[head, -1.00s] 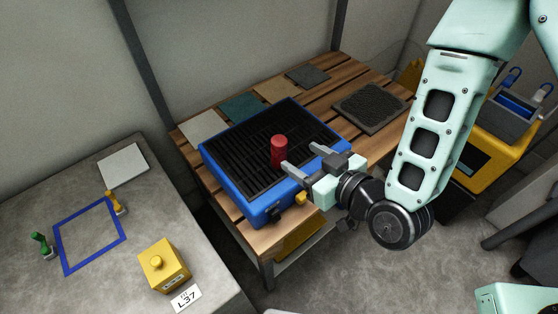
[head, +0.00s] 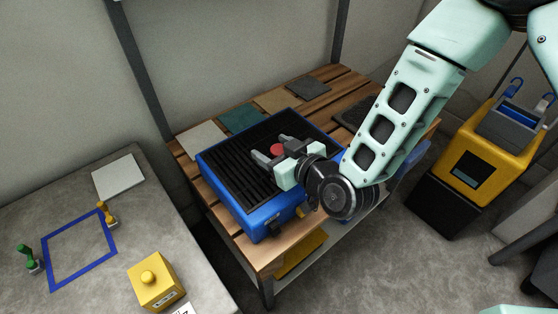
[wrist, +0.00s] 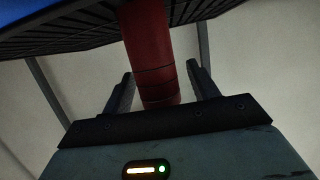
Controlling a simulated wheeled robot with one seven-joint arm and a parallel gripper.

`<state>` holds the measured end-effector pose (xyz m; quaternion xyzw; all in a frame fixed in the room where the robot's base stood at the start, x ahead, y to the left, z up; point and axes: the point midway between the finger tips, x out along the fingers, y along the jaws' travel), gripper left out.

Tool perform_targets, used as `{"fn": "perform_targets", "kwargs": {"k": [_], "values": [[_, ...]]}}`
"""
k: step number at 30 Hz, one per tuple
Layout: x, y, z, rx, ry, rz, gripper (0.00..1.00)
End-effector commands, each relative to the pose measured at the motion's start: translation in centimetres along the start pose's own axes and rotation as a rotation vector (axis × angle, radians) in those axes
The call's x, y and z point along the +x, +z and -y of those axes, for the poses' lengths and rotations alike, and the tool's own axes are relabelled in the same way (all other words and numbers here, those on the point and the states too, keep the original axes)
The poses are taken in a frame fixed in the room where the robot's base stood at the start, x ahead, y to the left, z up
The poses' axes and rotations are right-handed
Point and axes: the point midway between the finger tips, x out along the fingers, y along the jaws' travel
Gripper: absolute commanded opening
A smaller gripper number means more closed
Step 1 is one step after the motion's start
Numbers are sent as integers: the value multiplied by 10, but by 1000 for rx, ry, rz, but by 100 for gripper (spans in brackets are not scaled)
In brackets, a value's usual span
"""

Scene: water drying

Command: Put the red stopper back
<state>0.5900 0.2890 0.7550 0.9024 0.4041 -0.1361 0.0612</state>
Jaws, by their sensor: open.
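The red stopper (head: 278,149) stands on the dark slatted top of the blue tray (head: 215,176). In the head view only its upper part shows, and my gripper hides the rest. My gripper (head: 271,151) is open, with its fingers on either side of the stopper. In the wrist view the red stopper (wrist: 152,60) is a cylinder with thin dark rings, between the two open fingers of my gripper (wrist: 160,85). Gaps show on both sides of it, so it does not look gripped.
The tray sits on a slatted wooden bench (head: 268,258) with several flat sample pieces behind it. A concrete table (head: 130,243) at left holds a blue square outline (head: 47,262), a yellow knobbed box (head: 156,280) and small green and yellow stamps. A yellow machine (head: 470,165) stands at right.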

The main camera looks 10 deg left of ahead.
Motion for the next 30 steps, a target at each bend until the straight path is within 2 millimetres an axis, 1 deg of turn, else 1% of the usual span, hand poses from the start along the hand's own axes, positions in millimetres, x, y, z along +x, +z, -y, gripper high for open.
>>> {"fn": "perform_targets", "kwargs": {"k": [6, 7, 8, 9, 11, 12, 14, 15, 23, 26, 30], "values": [[1, 0, 0, 0, -1, 0, 59], [1, 0, 0, 0, -1, 0, 57], [1, 0, 0, 0, -1, 0, 48], [1, 0, 0, 0, -1, 0, 37], [1, 0, 0, 0, -1, 0, 20], [1, 0, 0, 0, -1, 0, 10], [1, 0, 0, 0, -1, 0, 10], [1, 0, 0, 0, -1, 0, 6], [0, -3, 0, 0, -1, -1, 6], [-2, -10, 0, 0, 0, -1, 6], [-8, -31, 0, -1, -1, -4, 6]]}}
